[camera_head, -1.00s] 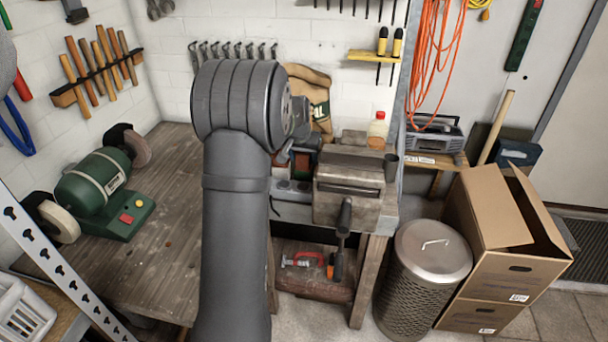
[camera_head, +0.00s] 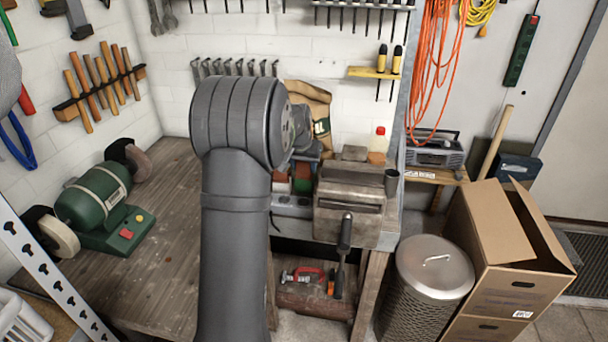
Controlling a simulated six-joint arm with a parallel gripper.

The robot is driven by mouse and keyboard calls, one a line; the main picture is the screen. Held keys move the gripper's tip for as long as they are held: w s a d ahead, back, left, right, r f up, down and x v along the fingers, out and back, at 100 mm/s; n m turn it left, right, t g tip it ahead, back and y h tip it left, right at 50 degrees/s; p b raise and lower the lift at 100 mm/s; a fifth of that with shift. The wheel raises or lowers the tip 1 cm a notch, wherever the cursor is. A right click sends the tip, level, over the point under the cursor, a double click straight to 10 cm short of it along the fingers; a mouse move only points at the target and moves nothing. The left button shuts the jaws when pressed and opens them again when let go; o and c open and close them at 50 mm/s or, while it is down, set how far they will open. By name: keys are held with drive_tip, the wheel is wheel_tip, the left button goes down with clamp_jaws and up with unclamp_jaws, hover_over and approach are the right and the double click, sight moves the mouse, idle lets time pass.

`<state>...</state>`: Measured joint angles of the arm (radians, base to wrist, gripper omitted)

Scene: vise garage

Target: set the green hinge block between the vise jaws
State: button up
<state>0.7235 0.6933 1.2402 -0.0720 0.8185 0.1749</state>
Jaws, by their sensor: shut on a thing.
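The vise (camera_head: 350,207) is a worn grey-brown block at the right end of the bench, with a dark handle hanging at its front. My gripper (camera_head: 307,152) shows only in part, just left of and behind the vise. My own arm hides most of it, and its fingertips do not show clearly. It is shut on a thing. A small green piece (camera_head: 303,185) shows just below it, left of the vise, and looks like the green hinge block. I cannot tell whether it is between the vise jaws or beside them.
A green bench grinder (camera_head: 95,205) stands on the left of the wooden bench. A red-capped bottle (camera_head: 379,140) stands behind the vise. A metal bin (camera_head: 430,270) and an open cardboard box (camera_head: 505,250) are on the floor at right. The bench between grinder and arm is clear.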

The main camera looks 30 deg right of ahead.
wheel_tip(320, 180, up, 22)
drive_tip(key=shift+f, duration=0.15)
idle(0.9)
drive_tip(key=s+f, duration=0.2)
drive_tip(key=s, duration=1.8)
drive_tip(key=shift+n, duration=0.4)
drive_tip(key=shift+d+f, duration=0.2)
drive_tip(key=shift+f, duration=0.95)
drive_tip(key=shift+d+f, duration=0.15)
drive_tip(key=shift+f, duration=0.95)
drive_tip(key=o, duration=1.8)
